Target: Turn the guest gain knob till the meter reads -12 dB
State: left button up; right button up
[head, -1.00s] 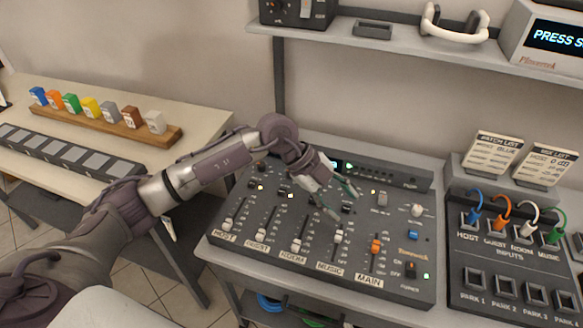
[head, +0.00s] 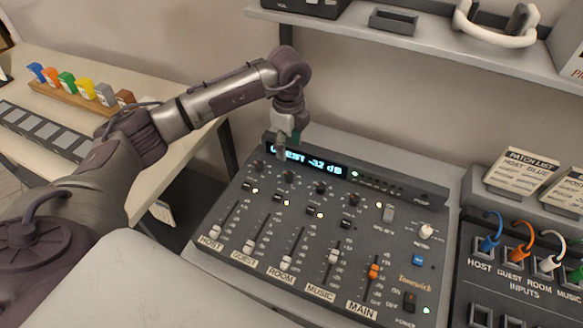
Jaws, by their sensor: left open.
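The grey mixing console (head: 330,225) stands on the desk in the head view. Its display (head: 322,163) shows "GUEST -32 dB", with the first letters partly covered by my gripper. The guest gain knob (head: 289,177) is a small dark knob, second from the left in the top row, above the GUEST fader (head: 249,246). My left gripper (head: 288,148) is open and points down over the console's back left, in front of the display and just above the guest knob. I see no contact with the knob. My right gripper is not in view.
Other dark knobs sit close by: the host knob (head: 259,166) to the left and the room knob (head: 321,187) to the right. A patch panel (head: 520,270) with coloured cables stands at the right. A shelf (head: 420,45) runs above the console.

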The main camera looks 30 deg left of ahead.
pick_arm(q)
jog(key=p, duration=0.1)
send_over(290, 175)
notch_tip(290, 175, down, 6)
jog(key=shift+s+r, duration=0.1)
jog(key=shift+r, duration=0.05)
notch_tip(290, 175, down, 4)
jog(key=shift+f+p, duration=0.15)
jog(key=shift+p, duration=0.4)
jog(key=shift+f, duration=0.65)
jog(key=shift+a+f, duration=0.1)
jog(key=shift+f, duration=0.05)
jog(key=shift+c, duration=0.4)
grip_shut()
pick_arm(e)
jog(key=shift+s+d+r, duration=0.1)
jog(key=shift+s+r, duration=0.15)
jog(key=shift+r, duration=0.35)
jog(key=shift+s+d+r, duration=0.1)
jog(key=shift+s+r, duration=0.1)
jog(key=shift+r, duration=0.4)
